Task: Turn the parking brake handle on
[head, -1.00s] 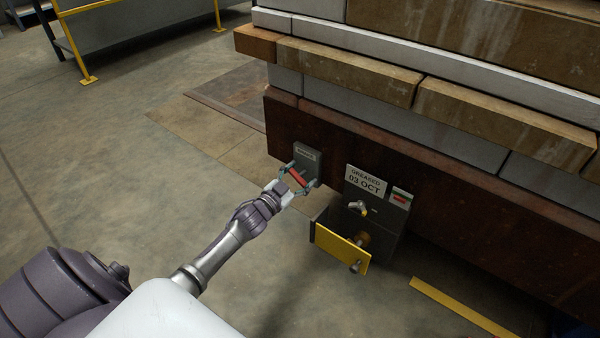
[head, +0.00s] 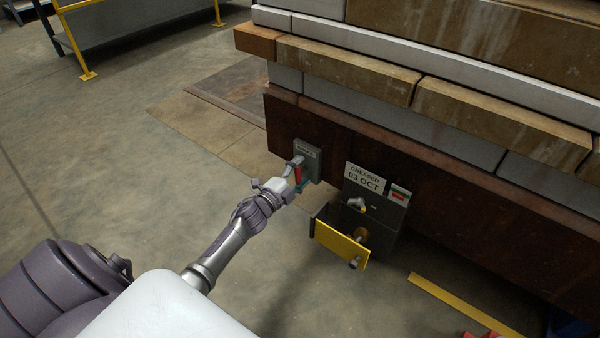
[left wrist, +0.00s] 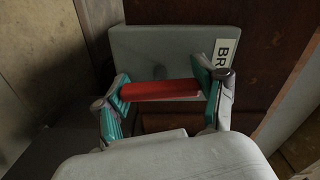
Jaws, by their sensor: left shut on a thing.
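The parking brake handle (head: 298,174) is a red bar in front of a grey plate (head: 311,157) on the side of the dark brown base. In the head view the bar stands nearly upright. My left gripper (head: 296,173) is at the bar. In the left wrist view its teal-padded fingers (left wrist: 166,90) are shut on the red handle (left wrist: 160,90), one at each end. The grey plate (left wrist: 165,45) behind it carries a label partly hidden by a finger, with "BR" readable. My right gripper is not in view.
Right of the handle is a grey box with a "GREASED 03 OCT" sign (head: 364,179), a tap-like fitting (head: 357,204) and a yellow panel (head: 341,245) jutting out. Stacked blocks (head: 345,70) overhang above. A small red thing (head: 478,335) shows at the bottom right.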

